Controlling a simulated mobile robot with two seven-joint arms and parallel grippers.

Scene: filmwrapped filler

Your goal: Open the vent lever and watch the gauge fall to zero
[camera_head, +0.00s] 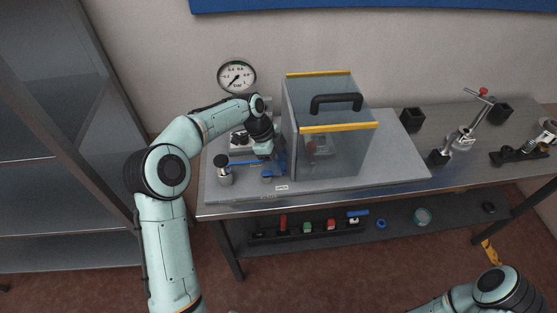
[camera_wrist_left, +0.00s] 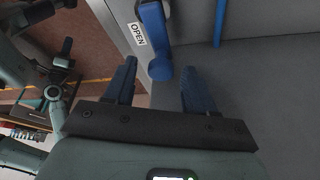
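The round gauge (camera_head: 237,75) hangs on the wall behind the bench; its needle points to the lower left, and the exact reading is too small to tell. The blue vent lever (camera_wrist_left: 153,38) shows in the left wrist view beside a white OPEN label (camera_wrist_left: 137,34). My left gripper (camera_wrist_left: 158,68) is open, its two dark blue fingers apart on either side of the lever's rounded end, with gaps visible. In the head view my left gripper (camera_head: 276,165) is low at the chamber's left side, partly hiding the lever. My right gripper is out of view.
A clear-walled chamber (camera_head: 340,155) with yellow edges and a black handle (camera_head: 336,103) stands right of the left gripper. Clamps and black blocks (camera_head: 411,120) occupy the bench's right end.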

